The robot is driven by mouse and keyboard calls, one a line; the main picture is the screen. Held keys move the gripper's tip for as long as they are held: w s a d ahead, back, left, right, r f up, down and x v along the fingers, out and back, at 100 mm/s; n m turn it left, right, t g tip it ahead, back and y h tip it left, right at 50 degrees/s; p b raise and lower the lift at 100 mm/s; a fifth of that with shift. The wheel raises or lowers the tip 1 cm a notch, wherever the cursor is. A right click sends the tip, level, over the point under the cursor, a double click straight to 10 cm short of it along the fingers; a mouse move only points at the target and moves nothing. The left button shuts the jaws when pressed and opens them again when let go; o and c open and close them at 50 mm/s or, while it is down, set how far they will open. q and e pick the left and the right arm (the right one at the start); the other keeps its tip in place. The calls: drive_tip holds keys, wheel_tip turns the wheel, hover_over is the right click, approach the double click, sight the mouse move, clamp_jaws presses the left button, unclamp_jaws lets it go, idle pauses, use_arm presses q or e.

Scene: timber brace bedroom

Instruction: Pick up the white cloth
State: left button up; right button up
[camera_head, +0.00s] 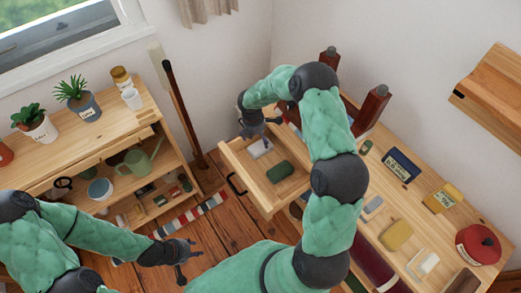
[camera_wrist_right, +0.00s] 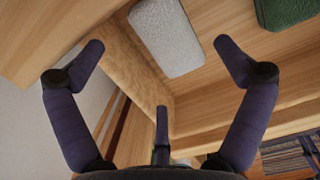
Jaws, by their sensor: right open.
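The white cloth (camera_head: 260,148), a small folded pale pad, lies in the open wooden drawer (camera_head: 232,160). In the right wrist view the cloth (camera_wrist_right: 166,36) lies beyond and between the spread fingers, near the drawer's wall, partly cut off by the top edge. My right gripper (camera_head: 257,130) is over the drawer's back left corner, beside the cloth. In its wrist view the right gripper (camera_wrist_right: 158,62) is open and empty, apart from the cloth. My left gripper (camera_head: 184,258) is over the floor at lower left, its fingers spread and empty.
A dark green folded item (camera_head: 280,171) shares the drawer, right of the cloth. A shelf with plants (camera_head: 110,125) stands left. Floor lies between.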

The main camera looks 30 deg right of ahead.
sight(259, 144)
drive_tip(key=f+b, duration=0.1)
drive_tip(key=f, duration=0.1)
drive_tip(key=f+b, duration=0.1)
drive_tip(key=f, duration=0.2)
drive_tip(key=shift+w+d+f, duration=0.15)
drive_tip(key=shift+d+f, duration=0.05)
drive_tip(key=shift+f, duration=0.1)
drive_tip(key=c, duration=1)
